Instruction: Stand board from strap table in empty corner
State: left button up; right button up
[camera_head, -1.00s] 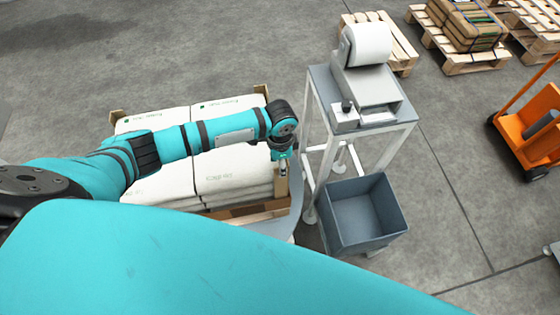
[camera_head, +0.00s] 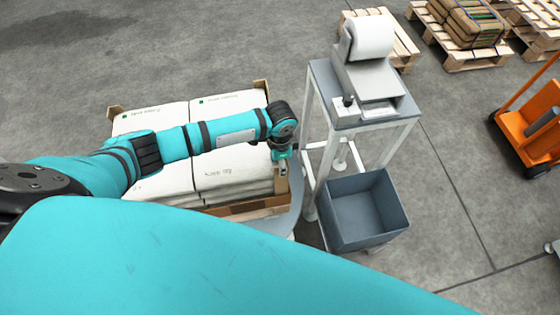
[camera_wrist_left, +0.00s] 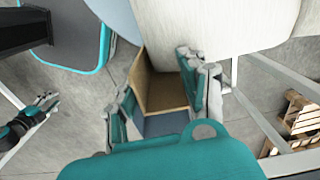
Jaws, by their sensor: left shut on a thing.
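The stack of white sacks (camera_head: 230,170) stands on a wooden pallet (camera_head: 250,207). Brown boards stand at its back left corner (camera_head: 115,112) and back right corner (camera_head: 261,85). My left gripper (camera_head: 281,158) reaches over the stack to its near right corner, pointing down. It is shut on a tan angled board, which shows below it in the head view (camera_head: 282,182) and between the fingers in the wrist view (camera_wrist_left: 158,88). The board looks upright beside the sacks; whether it touches them is unclear. My right gripper (camera_wrist_left: 42,108) shows small in the wrist view, its opening unclear.
A grey table (camera_head: 350,115) with a machine (camera_head: 365,85) stands close right of the stack. Pallets with brown sacks (camera_head: 465,20) and an orange truck (camera_head: 530,125) are farther right. The floor behind the stack is clear.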

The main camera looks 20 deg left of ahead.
pick_arm(q)
jog(key=o, duration=1.3)
jog(key=shift+r, duration=0.1)
notch_tip(320, 180, up, 12)
jog(key=shift+f, duration=0.1)
jog(key=shift+s+f, duration=0.1)
